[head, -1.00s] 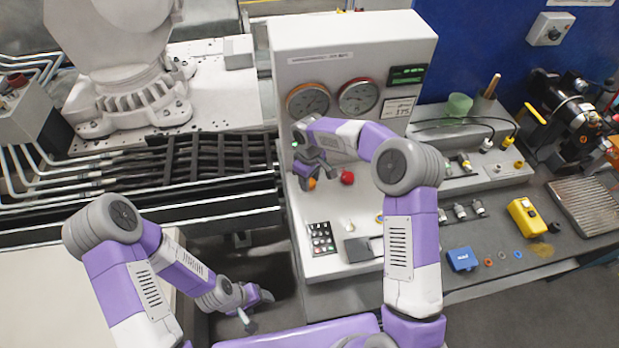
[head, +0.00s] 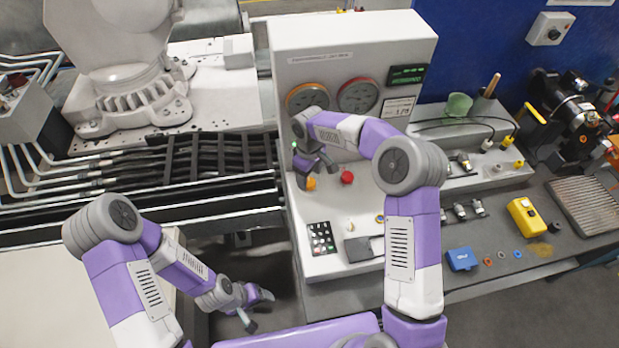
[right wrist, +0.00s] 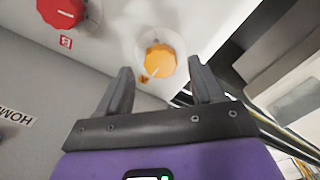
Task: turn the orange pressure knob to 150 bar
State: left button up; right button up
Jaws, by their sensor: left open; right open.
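The orange knob (head: 311,184) sits on the sloped front of the pale console, just below my right gripper (head: 316,164). In the right wrist view the orange knob (right wrist: 160,61) sits on a round pale plate, with a short light mark on its face. My right gripper (right wrist: 161,74) is open, with its fingers spread to either side of the knob in that view; no contact shows. An orange-rimmed gauge (head: 306,96) stands above, its lower part covered by my right arm; its reading is too small to tell. My left gripper (head: 254,308) is open and empty, low and away from the console.
A red knob (head: 347,177) sits right of the orange one and also shows in the right wrist view (right wrist: 60,10). A red-rimmed gauge (head: 357,95), a green display (head: 405,75) and a keypad (head: 321,238) are on the console. Dark rails (head: 215,160) run to its left.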

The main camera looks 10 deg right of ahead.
aim_at(309, 182)
jog(key=shift+r, duration=2.75)
